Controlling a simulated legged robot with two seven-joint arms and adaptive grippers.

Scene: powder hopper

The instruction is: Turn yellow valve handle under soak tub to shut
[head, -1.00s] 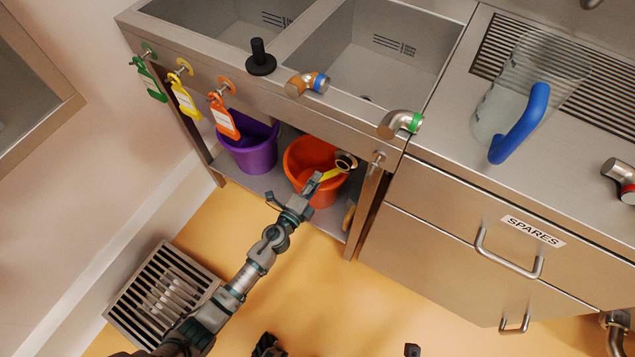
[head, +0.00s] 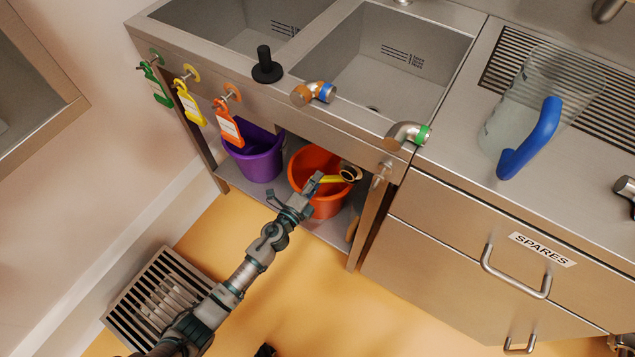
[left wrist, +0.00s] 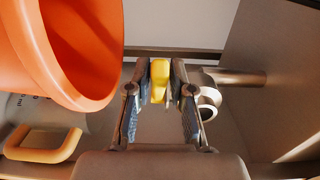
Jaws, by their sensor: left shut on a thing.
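The yellow valve handle (head: 332,179) is under the tub, in front of the orange bucket (head: 308,165). It joins a round metal valve body (head: 350,173) at its right end. My left gripper (head: 314,186) is shut on the handle's left end. In the left wrist view the yellow handle (left wrist: 160,82) sits between the two fingertips of my left gripper (left wrist: 160,88). The soak tub (head: 385,62) is the steel basin above. My right gripper is not clearly seen; only a dark piece shows at the bottom edge.
A purple bucket (head: 257,160) stands on the lower shelf left of the orange one. A steel leg (head: 366,220) stands right of the valve. Drawers (head: 480,250) fill the right side. Orange floor is open in front, with a grate (head: 160,300) at the left.

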